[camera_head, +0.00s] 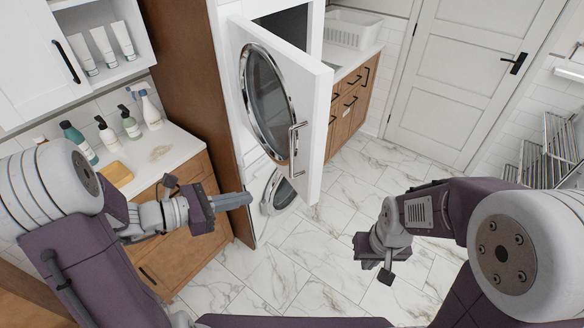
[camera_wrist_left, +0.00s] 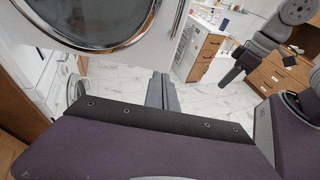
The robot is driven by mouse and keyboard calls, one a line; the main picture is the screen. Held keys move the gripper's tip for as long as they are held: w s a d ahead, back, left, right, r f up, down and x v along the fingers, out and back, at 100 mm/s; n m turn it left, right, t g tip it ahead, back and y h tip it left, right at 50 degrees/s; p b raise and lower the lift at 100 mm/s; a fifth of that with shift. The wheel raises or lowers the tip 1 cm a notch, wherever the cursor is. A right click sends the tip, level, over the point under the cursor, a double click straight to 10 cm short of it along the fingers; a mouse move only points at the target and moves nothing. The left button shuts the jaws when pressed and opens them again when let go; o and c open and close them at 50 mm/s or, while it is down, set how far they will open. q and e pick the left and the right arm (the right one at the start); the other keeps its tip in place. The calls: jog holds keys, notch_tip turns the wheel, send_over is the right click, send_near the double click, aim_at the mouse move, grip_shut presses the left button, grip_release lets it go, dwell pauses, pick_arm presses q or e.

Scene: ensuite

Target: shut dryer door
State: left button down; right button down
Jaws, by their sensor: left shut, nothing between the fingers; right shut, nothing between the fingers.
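The dryer door (camera_head: 312,88) is white with a round chrome-rimmed glass window and a vertical metal handle (camera_head: 293,150). It stands open, swung out to the right from the dark dryer opening (camera_head: 284,24). My left gripper (camera_head: 250,198) is shut and empty, below and left of the door, apart from it. In the left wrist view the door's round window (camera_wrist_left: 95,15) fills the upper left, above the left gripper (camera_wrist_left: 161,80). My right gripper (camera_head: 383,275) hangs over the floor to the right of the door, shut and apart from it.
A second round door (camera_head: 280,192) sits below the dryer. A wooden cabinet with a white basket (camera_head: 353,28) stands behind the door. The tiled floor (camera_head: 330,250) is clear; a rack (camera_head: 548,150) stands at right.

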pick_arm(q)
jog(key=w, duration=0.1)
send_near(299, 180)
notch_tip(299, 180, down, 2)
jog(key=w+d, duration=0.1)
jog(key=d, duration=0.1)
jog(key=shift+w+d+r+p, duration=0.15)
jog(key=shift+w+d+p, duration=0.6)
jog(key=shift+d, duration=0.3)
jog(key=shift+w+d, duration=0.3)
jog(key=shift+d, duration=0.25)
jog(key=shift+w, duration=0.15)
pick_arm(e)
jog(key=shift+w+r, duration=0.25)
jog(key=shift+r, duration=0.3)
jog(key=shift+w+r, duration=0.2)
jog(key=shift+r, duration=0.35)
